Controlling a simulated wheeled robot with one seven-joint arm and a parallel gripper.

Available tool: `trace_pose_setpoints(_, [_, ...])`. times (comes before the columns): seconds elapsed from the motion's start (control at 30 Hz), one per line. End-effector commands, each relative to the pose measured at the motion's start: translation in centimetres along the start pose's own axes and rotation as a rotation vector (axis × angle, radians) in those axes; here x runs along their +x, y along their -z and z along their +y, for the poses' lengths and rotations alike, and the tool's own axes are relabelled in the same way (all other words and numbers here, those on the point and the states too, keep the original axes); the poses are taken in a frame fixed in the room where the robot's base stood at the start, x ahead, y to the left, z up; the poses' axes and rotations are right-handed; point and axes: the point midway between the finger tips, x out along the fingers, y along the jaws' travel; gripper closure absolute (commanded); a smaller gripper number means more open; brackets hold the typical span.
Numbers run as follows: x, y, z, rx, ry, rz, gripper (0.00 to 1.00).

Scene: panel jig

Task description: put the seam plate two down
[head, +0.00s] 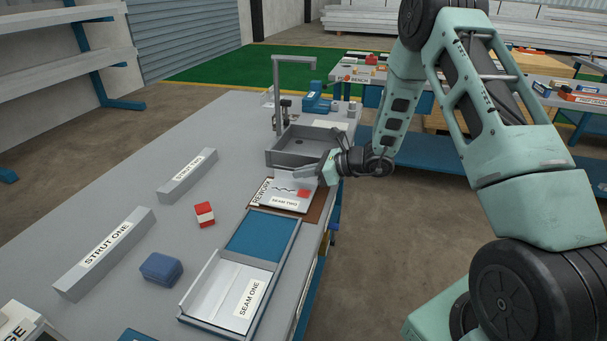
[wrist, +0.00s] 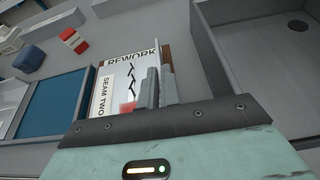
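Seam plate two (head: 286,201) is a pale plate with a "SEAM TWO" label, a dark zigzag line and a red patch. It lies over the brown rework mat (head: 319,212) near the bench's right edge. In the wrist view the plate (wrist: 112,75) shows beyond my fingers, and its near part is hidden by my gripper. My gripper (head: 303,174) is at the plate's far right side. Its two grey fingers (wrist: 158,87) look close together at the plate's edge. I cannot tell whether they grip it or whether the plate is lifted.
A tray (head: 208,283) with a "SEAM ONE" plate and an empty blue bay (head: 262,235) is in front. A grey bin (head: 296,146) and a post (head: 277,95) stand behind. Strut one (head: 106,252), a blue block (head: 161,268) and a red-white block (head: 205,214) lie left.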

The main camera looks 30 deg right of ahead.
Motion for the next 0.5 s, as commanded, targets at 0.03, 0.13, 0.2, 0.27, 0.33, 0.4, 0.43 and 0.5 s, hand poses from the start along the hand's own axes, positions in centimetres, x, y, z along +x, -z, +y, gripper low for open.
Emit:
trace_pose_setpoints(0.03, [0.17, 0.30, 0.01, 0.000, 0.000, -0.001, 1.00])
trace_pose_setpoints(0.13, [0.25, 0.52, -0.01, -0.001, 0.000, -0.002, 1.00])
trace_pose_setpoints(0.2, [0.23, 0.49, -0.02, -0.002, 0.001, -0.002, 1.00])
trace_pose_setpoints(0.27, [0.23, 0.49, -0.02, -0.002, 0.001, -0.002, 1.00])
trace_pose_setpoints(0.33, [0.25, 0.55, -0.02, -0.002, 0.001, -0.002, 1.00])
trace_pose_setpoints(0.4, [0.34, 0.79, -0.02, -0.001, 0.001, -0.002, 1.00])
trace_pose_setpoints(0.43, [0.38, 0.90, -0.03, -0.001, 0.001, -0.002, 1.00])
trace_pose_setpoints(0.5, [0.32, 0.79, -0.02, -0.001, 0.000, 0.000, 0.79])
